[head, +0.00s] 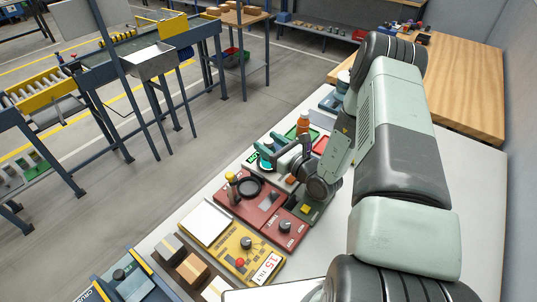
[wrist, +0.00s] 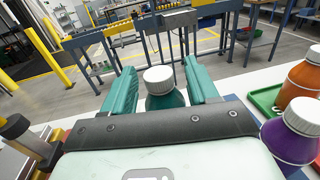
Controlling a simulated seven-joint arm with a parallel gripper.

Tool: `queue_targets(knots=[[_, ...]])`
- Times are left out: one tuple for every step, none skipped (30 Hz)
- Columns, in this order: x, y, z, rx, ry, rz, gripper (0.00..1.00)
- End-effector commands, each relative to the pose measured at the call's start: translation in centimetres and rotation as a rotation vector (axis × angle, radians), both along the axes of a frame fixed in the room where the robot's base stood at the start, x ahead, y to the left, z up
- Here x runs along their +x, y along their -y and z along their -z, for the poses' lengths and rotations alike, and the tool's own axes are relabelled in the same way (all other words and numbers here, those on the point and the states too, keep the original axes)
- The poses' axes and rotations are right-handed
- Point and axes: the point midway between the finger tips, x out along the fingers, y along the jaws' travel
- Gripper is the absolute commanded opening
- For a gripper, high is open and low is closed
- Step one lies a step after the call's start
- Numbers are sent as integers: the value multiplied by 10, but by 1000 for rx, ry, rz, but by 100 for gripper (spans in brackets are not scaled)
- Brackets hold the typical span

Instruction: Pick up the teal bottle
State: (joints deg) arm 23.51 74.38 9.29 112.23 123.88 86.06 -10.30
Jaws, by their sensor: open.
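The teal bottle (wrist: 165,98) has a white cap and stands upright in the wrist view. My gripper (wrist: 161,84) is open, with one teal finger on each side of the bottle. A narrow gap shows on both sides of its cap, and its lower part is hidden behind the gripper body. In the head view my gripper (head: 277,152) is low over the row of stations on the white table. The bottle is mostly hidden by the gripper there.
An orange bottle (wrist: 302,76) and a purple bottle (wrist: 291,134) stand close on the right in the wrist view. Red and yellow stations (head: 238,248) line the table's front. Bare white tabletop (head: 485,180) lies at the right.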

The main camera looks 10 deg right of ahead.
Motion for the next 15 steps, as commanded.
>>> queue_targets(knots=[[2, -1, 0, -1, 1, -1, 59], [2, -2, 0, -1, 1, 0, 59], [3, -2, 0, 0, 0, 0, 59], [3, -2, 0, 0, 0, 0, 59], [2, -2, 0, 0, 0, 0, 59], [2, -2, 0, 0, 0, 0, 59], [2, -2, 0, 0, 0, 0, 59], [2, -2, 0, 0, 0, 0, 57], [2, -2, 0, 0, 0, 0, 51], [2, -2, 0, 0, 0, 0, 47], [2, -2, 0, 0, 0, 0, 42], [2, -2, 0, 0, 0, 0, 36], [2, -2, 0, 0, 0, 0, 31], [2, -2, 0, 0, 0, 0, 27], [2, -2, 0, 0, 0, 0, 21]])
